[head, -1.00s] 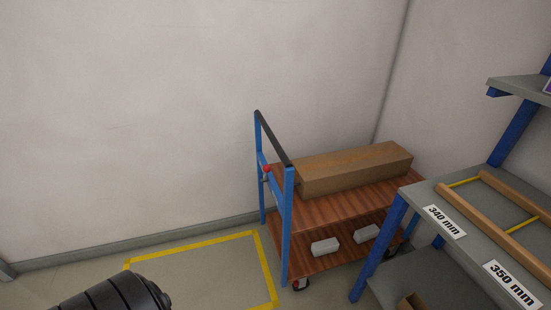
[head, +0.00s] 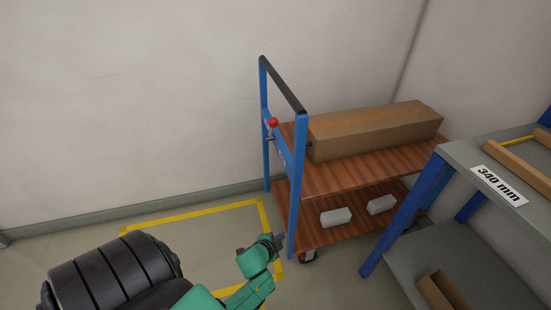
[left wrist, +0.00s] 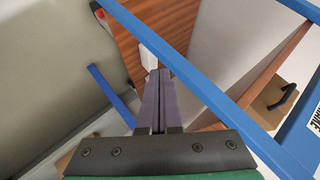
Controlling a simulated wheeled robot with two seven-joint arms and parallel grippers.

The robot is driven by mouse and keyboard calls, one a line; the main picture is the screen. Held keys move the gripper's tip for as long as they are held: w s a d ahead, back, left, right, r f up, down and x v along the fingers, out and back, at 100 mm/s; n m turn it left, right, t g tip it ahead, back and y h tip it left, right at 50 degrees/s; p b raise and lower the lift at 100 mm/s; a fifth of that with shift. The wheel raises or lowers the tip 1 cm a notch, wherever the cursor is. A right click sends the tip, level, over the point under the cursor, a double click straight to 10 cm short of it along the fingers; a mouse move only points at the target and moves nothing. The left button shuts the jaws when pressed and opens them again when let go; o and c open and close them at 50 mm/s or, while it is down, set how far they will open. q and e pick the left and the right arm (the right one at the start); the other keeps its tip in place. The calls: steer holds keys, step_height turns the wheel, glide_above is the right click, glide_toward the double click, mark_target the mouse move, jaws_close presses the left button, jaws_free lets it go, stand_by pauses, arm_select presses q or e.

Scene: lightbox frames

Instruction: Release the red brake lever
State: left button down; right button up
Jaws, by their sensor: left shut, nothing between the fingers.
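The red brake lever (head: 273,123) is a small red knob on a short grey stem, on the blue handle frame (head: 297,190) of a cart at the middle of the head view. A small red part (left wrist: 99,12), likely the same knob, shows at the upper left of the left wrist view. My left gripper (head: 279,239) is below the lever, near the lower part of the frame's near post, and apart from the lever. In the left wrist view its two fingers (left wrist: 158,85) are together and empty. My right gripper is not in view.
The cart has two wooden shelves (head: 335,182), with a long cardboard box (head: 378,129) on top and white blocks (head: 336,216) below. A grey workbench (head: 478,158) with blue legs stands close on the right. Yellow floor tape (head: 190,216) marks clear floor on the left.

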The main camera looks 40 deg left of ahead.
mark_target(272, 130)
arm_select(q)
steer(key=w+a+r+m+t+y+b, duration=0.2)
steer(key=w+a+r+t+b, duration=0.15)
steer(key=w+r, duration=0.25)
steer(key=s+a+r+m+t+y+b, duration=0.1)
steer(key=a+r+m+t+y+b, duration=0.15)
steer(key=r, duration=0.75)
steer(key=s+a+r+m+t+y+b, duration=0.1)
steer(key=r+m+t+b, duration=0.25)
steer(key=r, duration=0.75)
steer(key=w+a+r+n+p, duration=0.1)
steer(key=w+a+r, duration=0.1)
steer(key=w+a, duration=0.5)
steer(key=w, duration=0.3)
steer(key=shift+w+r+g, duration=0.3)
steer(key=shift+r+g, duration=0.05)
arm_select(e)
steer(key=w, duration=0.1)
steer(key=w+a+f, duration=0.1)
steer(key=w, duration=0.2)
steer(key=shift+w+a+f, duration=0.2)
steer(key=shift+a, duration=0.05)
arm_select(q)
steer(key=shift+p, duration=0.3)
